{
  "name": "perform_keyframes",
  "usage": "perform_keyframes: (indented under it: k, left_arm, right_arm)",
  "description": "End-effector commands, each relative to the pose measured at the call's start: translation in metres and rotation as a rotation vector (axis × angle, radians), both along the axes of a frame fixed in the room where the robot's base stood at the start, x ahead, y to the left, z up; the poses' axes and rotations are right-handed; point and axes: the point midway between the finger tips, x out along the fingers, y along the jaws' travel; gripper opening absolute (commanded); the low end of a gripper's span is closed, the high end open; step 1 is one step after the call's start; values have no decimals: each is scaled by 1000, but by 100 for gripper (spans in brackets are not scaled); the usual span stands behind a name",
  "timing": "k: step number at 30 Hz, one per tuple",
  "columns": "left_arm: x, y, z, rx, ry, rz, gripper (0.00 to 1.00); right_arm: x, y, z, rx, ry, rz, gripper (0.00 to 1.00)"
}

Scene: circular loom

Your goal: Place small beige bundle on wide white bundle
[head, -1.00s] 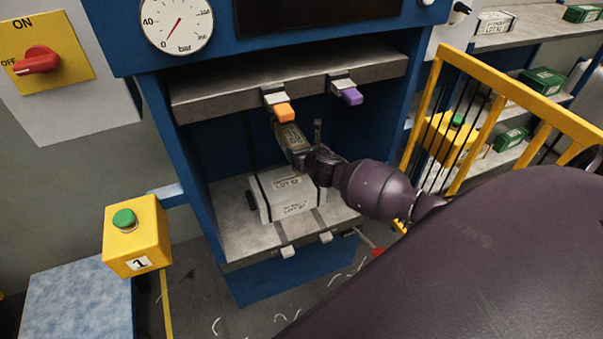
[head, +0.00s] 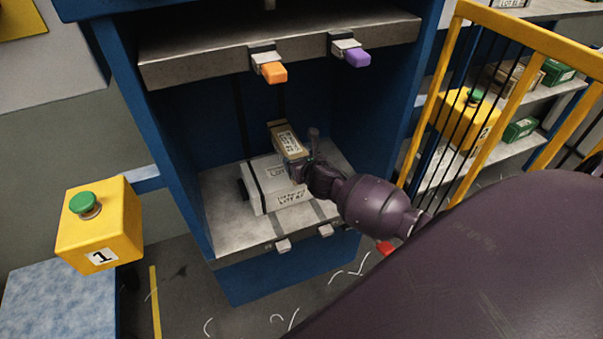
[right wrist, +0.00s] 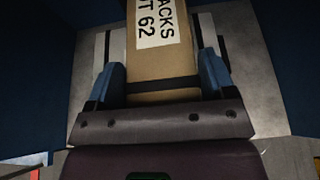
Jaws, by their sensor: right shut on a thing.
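The small beige bundle (head: 287,141) is a tan block with a white label and a dark strap. My right gripper (head: 300,165) is shut on it. In the right wrist view the beige bundle (right wrist: 163,70) sits between the two blue fingers of the gripper (right wrist: 163,80). The wide white bundle (head: 262,185), with dark straps and labels, lies on the lower plate of the blue press. The beige bundle is over the white one; whether they touch I cannot tell. The white bundle is partly hidden behind my gripper. My left gripper is not in view.
The press's upper plate (head: 200,58) hangs above, with an orange tab (head: 274,73) and a purple tab (head: 357,58). The lower plate (head: 225,222) is bare around the white bundle. A yellow barred guard (head: 520,45) stands right; a yellow button box (head: 100,225) stands left.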

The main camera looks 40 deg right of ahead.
Motion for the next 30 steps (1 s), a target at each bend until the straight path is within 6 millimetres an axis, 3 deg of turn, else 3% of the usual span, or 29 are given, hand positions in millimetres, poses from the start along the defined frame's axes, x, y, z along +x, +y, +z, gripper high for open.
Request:
perform_keyframes:
  k: [5, 14, 22, 30]
  left_arm:
    - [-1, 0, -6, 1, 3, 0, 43]
    - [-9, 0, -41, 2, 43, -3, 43]
    - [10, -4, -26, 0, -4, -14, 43]
    - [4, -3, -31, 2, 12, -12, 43]
  right_arm:
    - [1, 2, -3, -1, -4, 2, 36]
    - [-1, 12, -38, 1, 2, 6, 36]
    - [0, 15, -42, -2, -4, 8, 36]
    - [0, 15, -44, -2, -3, 8, 36]
